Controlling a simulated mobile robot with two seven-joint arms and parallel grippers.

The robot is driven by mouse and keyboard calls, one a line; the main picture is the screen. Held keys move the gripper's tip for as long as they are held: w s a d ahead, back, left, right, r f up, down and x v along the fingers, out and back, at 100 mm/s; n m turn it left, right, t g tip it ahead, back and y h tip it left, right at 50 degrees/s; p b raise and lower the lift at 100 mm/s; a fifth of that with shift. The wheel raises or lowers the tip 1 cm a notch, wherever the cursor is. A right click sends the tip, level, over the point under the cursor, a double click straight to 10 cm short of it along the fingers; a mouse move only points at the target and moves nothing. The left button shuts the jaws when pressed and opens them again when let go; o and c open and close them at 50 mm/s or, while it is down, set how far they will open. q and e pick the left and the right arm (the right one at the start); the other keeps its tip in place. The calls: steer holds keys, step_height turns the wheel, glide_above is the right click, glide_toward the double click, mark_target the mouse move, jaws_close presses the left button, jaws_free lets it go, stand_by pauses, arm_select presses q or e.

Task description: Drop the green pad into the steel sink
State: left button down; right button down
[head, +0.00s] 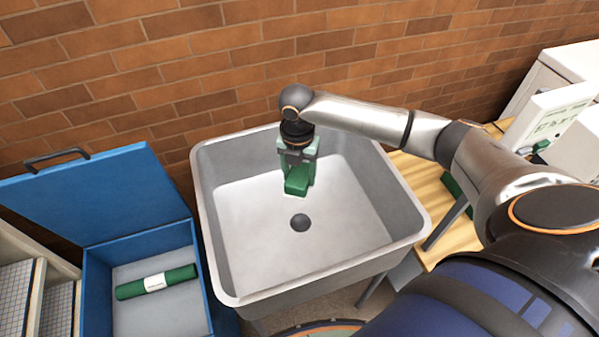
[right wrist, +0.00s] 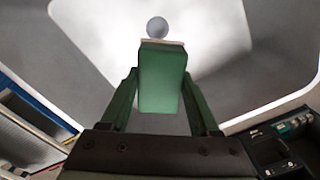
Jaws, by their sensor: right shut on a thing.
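The steel sink (head: 262,240) stands in the middle of the head view, with a round drain in its floor. My right gripper (head: 297,172) points down inside the sink opening, near its back. It is shut on the green pad (head: 298,180). In the right wrist view the pad (right wrist: 161,80) sits between the green fingers, with the sink floor (right wrist: 215,30) and drain beyond it. The pad appears to hang above the sink floor; the exact gap is hard to tell. My left gripper is not in view.
An open blue box (head: 96,300) with a rolled green item (head: 156,282) inside stands left of the sink. A wooden table (head: 415,185) is at the right, with white boxes (head: 560,115) behind. A brick wall (head: 200,80) closes off the back.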

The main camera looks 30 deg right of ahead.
steer(key=n, duration=0.2)
steer(key=w+d+n, duration=0.1)
steer(key=w+r+n, duration=0.1)
steer(key=n, duration=0.1)
steer(key=shift+w+d+n, duration=0.2)
steer(key=shift+d+n, duration=0.1)
steer(key=shift+d, duration=0.1)
steer(key=f+n, duration=0.1)
steer(key=f+n+b, duration=0.1)
steer(key=f, duration=0.1)
steer(key=w+d+f+n+b, duration=0.1)
steer(key=f, duration=0.1)
steer(key=shift+f, duration=0.2)
steer(key=shift+c, duration=0.2)
jaws_free()
steer(key=shift+r, duration=0.15)
